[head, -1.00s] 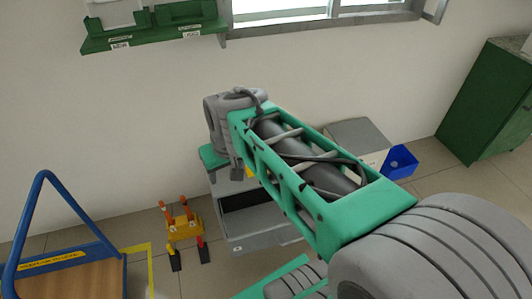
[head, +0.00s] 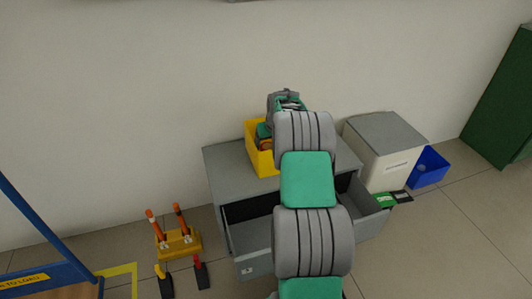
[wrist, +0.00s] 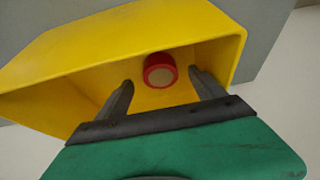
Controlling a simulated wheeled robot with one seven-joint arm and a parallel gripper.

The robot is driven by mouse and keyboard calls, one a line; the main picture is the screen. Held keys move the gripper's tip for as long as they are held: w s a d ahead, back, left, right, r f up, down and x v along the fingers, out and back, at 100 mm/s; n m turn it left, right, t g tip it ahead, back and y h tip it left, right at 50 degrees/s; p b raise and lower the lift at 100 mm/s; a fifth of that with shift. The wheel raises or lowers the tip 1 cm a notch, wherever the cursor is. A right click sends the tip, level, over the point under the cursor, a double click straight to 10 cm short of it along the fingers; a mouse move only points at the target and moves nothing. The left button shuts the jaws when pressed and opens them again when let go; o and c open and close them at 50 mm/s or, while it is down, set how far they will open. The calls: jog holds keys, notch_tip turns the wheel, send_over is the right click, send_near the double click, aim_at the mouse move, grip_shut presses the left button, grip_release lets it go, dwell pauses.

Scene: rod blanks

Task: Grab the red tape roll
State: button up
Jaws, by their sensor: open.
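The red tape roll (wrist: 159,70) is a small red ring with a pale tan centre. In the wrist view it lies inside the yellow bin (wrist: 60,60), near its inner wall. My gripper (wrist: 160,85) is open and reaches into the bin mouth, with one dark finger to each side of the roll in the picture. I cannot tell how far the fingertips are from the roll. In the head view the yellow bin (head: 259,158) stands on the grey cabinet, partly behind my arm; the roll cannot be made out there.
The grey cabinet (head: 225,168) has open drawers. To its right are a white box with a grey lid (head: 385,150) and a blue bin (head: 430,166). A yellow stand with orange-handled tools (head: 178,243) and a blue-framed cart (head: 25,225) are at left.

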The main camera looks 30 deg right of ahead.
aim_at(268, 147)
jog(key=b+x, duration=0.1)
jog(key=x, duration=0.2)
jog(key=shift+w+d+f, duration=0.1)
jog(key=shift+w+f, duration=0.1)
jog(key=shift+f, duration=0.15)
jog(key=c, duration=1.5)
